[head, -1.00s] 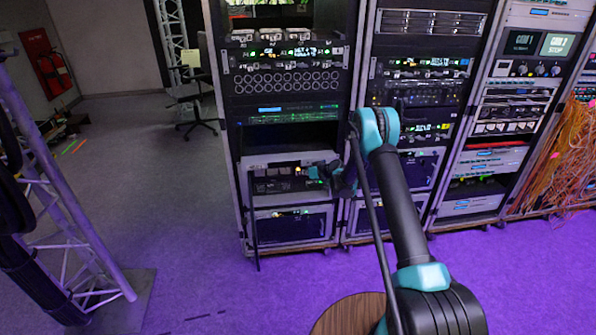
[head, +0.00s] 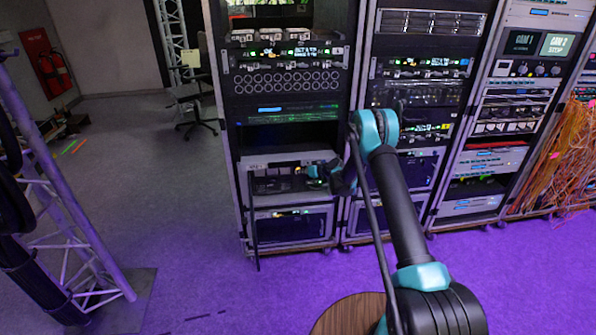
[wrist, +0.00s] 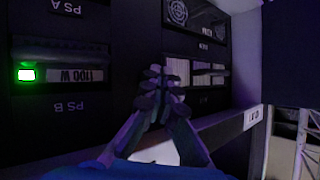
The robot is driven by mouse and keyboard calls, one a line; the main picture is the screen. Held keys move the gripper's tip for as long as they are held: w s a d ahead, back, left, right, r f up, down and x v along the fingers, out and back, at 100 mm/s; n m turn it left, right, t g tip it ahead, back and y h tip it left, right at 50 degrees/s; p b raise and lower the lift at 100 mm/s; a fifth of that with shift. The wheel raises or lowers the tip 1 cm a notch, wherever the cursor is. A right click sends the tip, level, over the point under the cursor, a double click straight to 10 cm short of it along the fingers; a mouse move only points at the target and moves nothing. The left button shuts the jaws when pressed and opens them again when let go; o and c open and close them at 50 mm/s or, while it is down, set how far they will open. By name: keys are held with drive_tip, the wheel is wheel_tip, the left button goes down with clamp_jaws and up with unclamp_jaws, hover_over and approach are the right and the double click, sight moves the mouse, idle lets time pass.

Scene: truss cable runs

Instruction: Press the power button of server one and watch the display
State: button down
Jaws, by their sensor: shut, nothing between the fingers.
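In the head view my gripper (head: 309,172) is at the front of a server unit (head: 262,185) low in the left rack. The wrist view shows its fingertips (wrist: 160,82) together and empty, close to the dark server face. A lit green indicator (wrist: 27,75) sits beside an upside-down "1100 W" label (wrist: 76,76), with "PS B" and "PS A" markings nearby. Whether the fingers touch the panel is unclear. I cannot pick out the power button or read which server this is. A second unit with small lights (head: 290,222) sits below.
The left rack's frame (head: 228,130) and the middle rack (head: 420,95) stand close around my arm. A truss tower (head: 60,210) stands at left. Orange cables (head: 560,160) hang at far right.

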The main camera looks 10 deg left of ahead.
drive_tip(key=shift+w, duration=0.2)
drive_tip(key=shift+s, duration=0.2)
idle(0.3)
drive_tip(key=shift+s+d, duration=0.15)
drive_tip(key=shift+s, duration=0.5)
drive_tip(key=shift+s, duration=0.1)
drive_tip(key=shift+s+d, duration=0.25)
drive_tip(key=shift+s, duration=0.5)
drive_tip(key=shift+s+d, duration=0.2)
drive_tip(key=shift+s, duration=0.6)
drive_tip(key=shift+s+d, duration=0.25)
drive_tip(key=shift+s, duration=0.5)
drive_tip(key=shift+r, duration=0.1)
